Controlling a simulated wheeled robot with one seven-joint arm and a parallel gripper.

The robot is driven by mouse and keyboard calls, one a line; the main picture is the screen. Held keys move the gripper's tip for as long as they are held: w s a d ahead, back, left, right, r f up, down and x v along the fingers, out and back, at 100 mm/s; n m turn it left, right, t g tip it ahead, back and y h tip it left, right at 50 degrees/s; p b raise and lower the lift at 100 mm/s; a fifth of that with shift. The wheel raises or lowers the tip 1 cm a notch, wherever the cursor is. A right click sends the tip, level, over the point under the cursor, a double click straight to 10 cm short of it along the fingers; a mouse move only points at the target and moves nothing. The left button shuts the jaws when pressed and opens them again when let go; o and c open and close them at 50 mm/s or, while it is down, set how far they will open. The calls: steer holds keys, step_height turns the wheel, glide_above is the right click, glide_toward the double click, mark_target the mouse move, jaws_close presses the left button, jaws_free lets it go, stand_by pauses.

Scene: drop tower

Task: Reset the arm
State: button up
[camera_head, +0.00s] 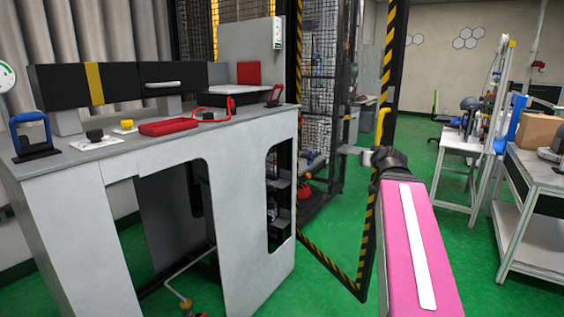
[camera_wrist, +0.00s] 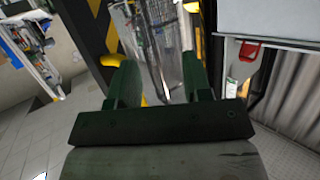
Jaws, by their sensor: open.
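My arm, pink with a white strip, reaches up from the bottom right of the head view. At its end, past a black wrist, is my gripper (camera_head: 358,152), in front of the black-and-yellow striped door frame (camera_head: 385,80). In the wrist view my gripper (camera_wrist: 160,80) shows two dark green fingers spread apart with nothing between them. The striped post and a mesh panel appear beyond the fingertips. The distance between gripper and frame is hard to tell.
A grey workbench (camera_head: 240,125) with a red tray (camera_head: 170,127) and red and blue clamps stands left. The mesh tower (camera_head: 322,70) stands behind. A white table (camera_head: 455,140) and a trolley (camera_head: 530,205) holding a cardboard box stand right. Green floor between is open.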

steer(key=s+a+f+g+y, duration=0.15)
steer(key=a+f+g, duration=0.3)
steer(key=f, duration=0.75)
steer(key=s+a+f+g+h, duration=0.1)
steer(key=s+a+f+g, duration=0.3)
steer(key=f, duration=0.7)
steer(key=s+a+f+g, duration=0.2)
steer(key=s+f, duration=0.3)
steer(key=f, duration=0.3)
steer(key=s+a+f+g+h, duration=0.1)
steer(key=s+a+f+g, duration=0.2)
steer(key=f, duration=0.6)
steer(key=shift+s+a+f+g, duration=0.35)
steer(key=shift+s+g, duration=0.1)
steer(key=shift+s, duration=0.55)
steer(key=shift+d, duration=0.1)
